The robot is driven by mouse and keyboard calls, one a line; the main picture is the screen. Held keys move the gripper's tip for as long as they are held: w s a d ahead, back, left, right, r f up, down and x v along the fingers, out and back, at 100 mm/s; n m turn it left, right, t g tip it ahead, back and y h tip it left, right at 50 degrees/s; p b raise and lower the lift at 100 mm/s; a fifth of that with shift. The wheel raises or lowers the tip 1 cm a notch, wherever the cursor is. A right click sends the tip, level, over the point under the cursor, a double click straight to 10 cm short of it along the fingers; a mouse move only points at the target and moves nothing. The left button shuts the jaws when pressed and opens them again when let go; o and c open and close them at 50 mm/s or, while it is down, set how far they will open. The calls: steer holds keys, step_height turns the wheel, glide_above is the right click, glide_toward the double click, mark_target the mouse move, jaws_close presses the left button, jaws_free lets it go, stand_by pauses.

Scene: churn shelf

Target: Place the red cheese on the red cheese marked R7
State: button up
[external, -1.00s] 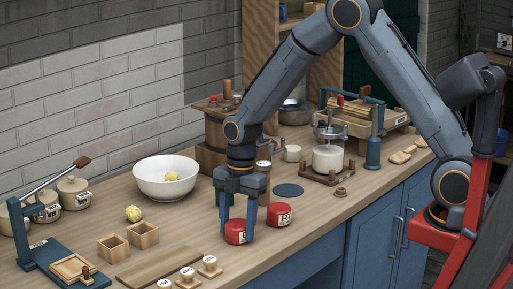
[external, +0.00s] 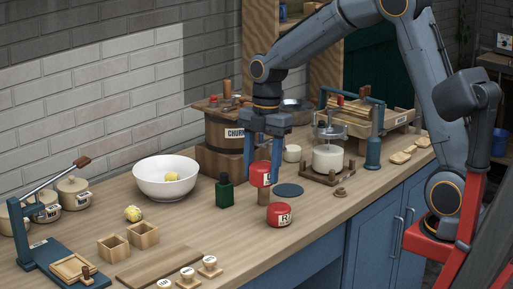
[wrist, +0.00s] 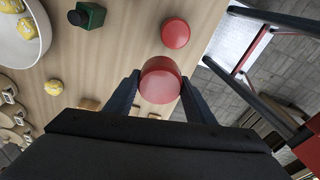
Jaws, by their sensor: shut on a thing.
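My gripper (external: 262,168) is shut on a red cheese (external: 260,179), a short round block with a pale label, held in the air above the counter. The held cheese also shows between the fingers in the wrist view (wrist: 160,82). A second red cheese (external: 279,216), with a white label reading R and a part I cannot make out, stands on the counter below and slightly right of the held one. Its plain red top shows in the wrist view (wrist: 175,34), ahead of the held cheese and apart from it.
A white bowl (external: 150,186) is further left. Counter left of the labelled cheese is clear.

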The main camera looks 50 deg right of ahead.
steer(key=r, duration=0.2)
glide_above(278, 207)
steer(key=f, duration=0.3)
steer(key=f+p, duration=0.1)
steer(key=f, duration=0.1)
steer(key=shift+d+f, duration=0.2)
steer(key=shift+d, duration=0.05)
steer(key=shift+f+p, duration=0.45)
steer(key=shift+f, duration=1.85)
steer(key=shift+f, duration=0.15)
steer(key=o, duration=1.2)
steer(key=shift+c, duration=0.2)
